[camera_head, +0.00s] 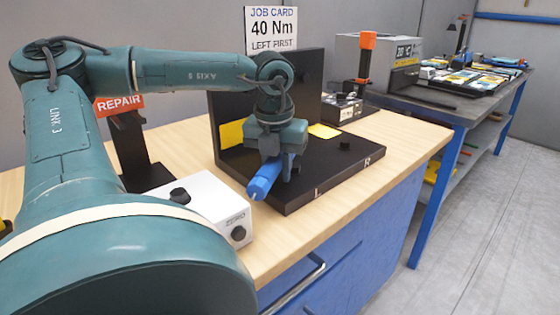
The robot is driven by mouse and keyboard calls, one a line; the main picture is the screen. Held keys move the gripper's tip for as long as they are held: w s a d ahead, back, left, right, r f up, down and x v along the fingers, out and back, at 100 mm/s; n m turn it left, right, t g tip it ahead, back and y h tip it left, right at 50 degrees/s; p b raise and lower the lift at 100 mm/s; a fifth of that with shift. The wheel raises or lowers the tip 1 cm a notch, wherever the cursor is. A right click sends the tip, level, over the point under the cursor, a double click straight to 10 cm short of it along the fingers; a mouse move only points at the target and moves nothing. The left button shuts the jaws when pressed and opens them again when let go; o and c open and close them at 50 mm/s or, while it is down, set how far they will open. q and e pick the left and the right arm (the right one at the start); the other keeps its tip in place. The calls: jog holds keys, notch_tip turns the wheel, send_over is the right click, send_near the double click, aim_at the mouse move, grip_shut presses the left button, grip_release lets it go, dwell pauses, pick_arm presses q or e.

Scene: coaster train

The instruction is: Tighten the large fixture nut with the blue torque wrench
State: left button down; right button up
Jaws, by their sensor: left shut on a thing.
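My left gripper (277,158) is shut on the blue torque wrench (264,181). The blue handle sticks out from the gripper toward the front left, over the front left part of the black fixture (310,190). The wrench's head is hidden by the gripper and arm, so I cannot tell whether it sits on a nut. A small dark round part (345,145) stands on the R side. Any nut on the L side is hidden. My right gripper is out of view.
A white box with black knobs (205,203) stands left of the fixture. A red REPAIR sign (119,103) is behind my arm. An orange-topped tool (367,41) stands upright behind the fixture. The job card (272,28) reads 40 Nm, left first. The bench's front right is clear.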

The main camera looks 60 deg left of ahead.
pick_arm(q)
jog(key=shift+r, duration=0.15)
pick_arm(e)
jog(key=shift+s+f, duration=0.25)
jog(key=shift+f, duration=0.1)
